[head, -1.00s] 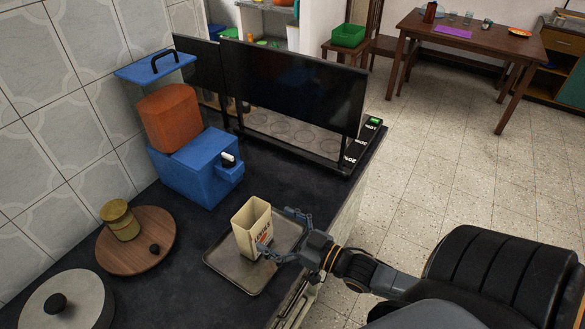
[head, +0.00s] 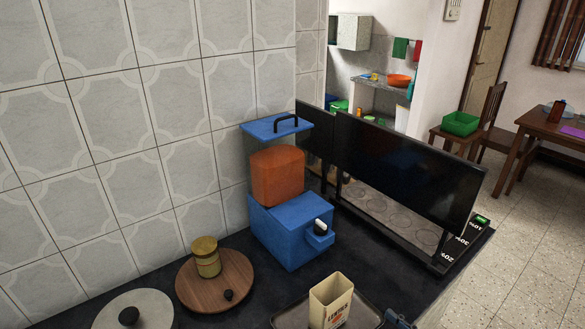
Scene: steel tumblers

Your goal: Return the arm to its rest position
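The lower part of both is cut off by the frame edge. A small dark piece of my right gripper (head: 397,321) shows at the bottom edge, to the right of the tumbler and apart from it. Its fingers are mostly out of frame, so its opening cannot be told. My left gripper is not in view.
A blue dispenser (head: 290,235) with an orange tank (head: 277,175) stands behind the tray. A round wooden board (head: 240,270) with a yellow jar (head: 206,258) and a grey round lid (head: 150,305) lie to the left. A dark panel (head: 405,170) stands at the right.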

